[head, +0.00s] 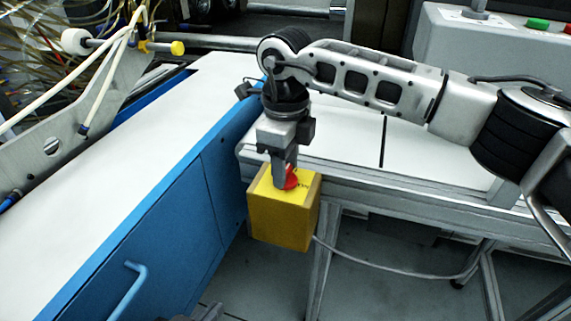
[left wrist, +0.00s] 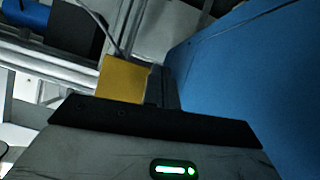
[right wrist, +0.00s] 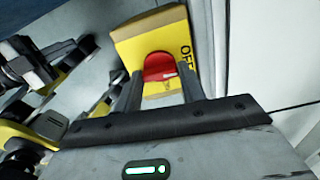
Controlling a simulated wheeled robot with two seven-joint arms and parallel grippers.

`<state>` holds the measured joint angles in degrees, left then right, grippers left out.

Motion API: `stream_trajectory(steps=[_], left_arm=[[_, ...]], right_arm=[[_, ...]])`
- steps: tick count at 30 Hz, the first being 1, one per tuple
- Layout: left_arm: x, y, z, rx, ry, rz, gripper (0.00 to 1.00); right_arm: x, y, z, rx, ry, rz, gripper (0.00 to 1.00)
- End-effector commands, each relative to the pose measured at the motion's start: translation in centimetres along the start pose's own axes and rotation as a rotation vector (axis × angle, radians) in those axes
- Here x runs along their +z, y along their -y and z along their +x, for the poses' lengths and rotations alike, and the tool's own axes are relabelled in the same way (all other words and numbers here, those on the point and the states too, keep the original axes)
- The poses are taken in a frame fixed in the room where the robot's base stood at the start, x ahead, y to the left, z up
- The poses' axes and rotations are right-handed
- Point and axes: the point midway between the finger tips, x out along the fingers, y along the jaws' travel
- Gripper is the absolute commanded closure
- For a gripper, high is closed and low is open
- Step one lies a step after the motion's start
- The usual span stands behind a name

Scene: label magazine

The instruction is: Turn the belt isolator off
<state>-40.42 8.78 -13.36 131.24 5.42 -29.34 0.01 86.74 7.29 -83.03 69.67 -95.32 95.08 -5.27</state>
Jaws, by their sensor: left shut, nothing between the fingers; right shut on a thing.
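The belt isolator is a yellow box (head: 284,222) with a red knob (head: 291,180) on its top, fixed at the corner of the bench frame. My right gripper (head: 284,184) points down at it and is shut on the knob. In the right wrist view the two fingers (right wrist: 158,88) stand on either side of the red knob (right wrist: 160,66). The letters "OFF" show on the yellow top (right wrist: 150,30). My left gripper (left wrist: 163,88) is shut and empty in the left wrist view, with the yellow box (left wrist: 122,78) beyond it. Only a dark bit of it shows low in the head view (head: 208,312).
A blue cabinet (head: 165,240) with a white top and a blue handle (head: 128,290) stands left of the box. A white-topped bench (head: 345,140) lies behind and right. A grey cable (head: 400,270) runs from the box. A control panel (head: 500,40) is at the back right.

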Motion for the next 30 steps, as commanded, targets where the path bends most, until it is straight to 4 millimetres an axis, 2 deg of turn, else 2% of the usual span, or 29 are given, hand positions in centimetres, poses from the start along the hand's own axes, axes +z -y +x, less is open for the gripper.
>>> stream_trajectory(steps=[9, 23, 24, 25, 30], left_arm=[[0.23, -0.04, 0.11, 0.003, 0.004, -0.003, 1.0], [0.29, -0.02, 0.13, 0.002, 0.006, -0.004, 1.0], [0.29, -0.01, 0.13, 0.002, 0.007, -0.004, 1.0], [0.29, -0.01, 0.14, 0.002, 0.007, -0.004, 1.0], [0.29, 0.01, 0.15, 0.001, 0.006, -0.005, 1.0]], right_arm=[[0.1, 0.11, -0.28, -0.003, 0.007, -0.088, 0.83], [0.11, 0.11, -0.31, -0.004, 0.007, -0.1, 0.83], [0.11, 0.11, -0.31, -0.004, 0.007, -0.101, 0.49], [0.1, 0.1, -0.3, -0.004, 0.007, -0.1, 0.41], [0.06, 0.07, -0.17, -0.002, 0.004, -0.099, 0.38]])
